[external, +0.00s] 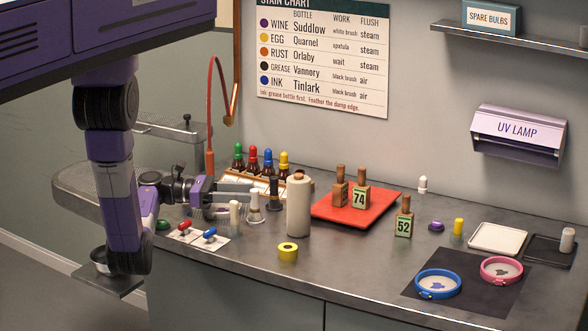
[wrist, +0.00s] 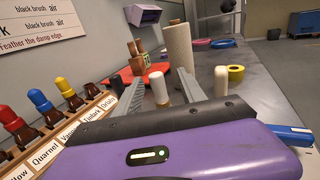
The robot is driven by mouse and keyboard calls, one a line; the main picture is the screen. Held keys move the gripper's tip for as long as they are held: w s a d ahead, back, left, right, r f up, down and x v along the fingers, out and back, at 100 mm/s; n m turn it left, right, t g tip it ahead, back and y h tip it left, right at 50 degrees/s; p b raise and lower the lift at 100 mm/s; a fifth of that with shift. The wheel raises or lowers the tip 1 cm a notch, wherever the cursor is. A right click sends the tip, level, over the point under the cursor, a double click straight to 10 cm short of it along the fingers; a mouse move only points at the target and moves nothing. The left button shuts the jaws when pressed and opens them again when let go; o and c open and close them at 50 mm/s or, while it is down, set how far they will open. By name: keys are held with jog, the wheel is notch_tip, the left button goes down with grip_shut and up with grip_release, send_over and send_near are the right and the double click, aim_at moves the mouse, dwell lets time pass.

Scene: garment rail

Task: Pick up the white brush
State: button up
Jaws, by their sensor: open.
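The white brush (external: 254,208) stands upright on the grey bench, pale with flared bristles at its foot. In the wrist view a pale upright handle, which looks like the same brush (wrist: 159,87), shows between the finger tips; its lower part is hidden by my gripper housing. My gripper (external: 246,193) is open and empty, reaching right at low height, its tips close beside the brush in the external view. Both grey fingers show apart in the wrist view (wrist: 160,84). I cannot tell whether either finger touches the brush.
A second pale-handled tool (external: 234,213) stands in front of the fingers. A dark brush (external: 273,194) and a large pale roll (external: 298,207) stand just beyond. A rack of dropper bottles (external: 252,162) is behind; yellow tape (external: 288,252) lies near the front edge.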

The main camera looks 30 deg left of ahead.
jog(key=x, duration=0.3)
jog(key=p+x, duration=0.1)
jog(key=x, duration=0.2)
jog(key=shift+w, duration=0.4)
grip_shut()
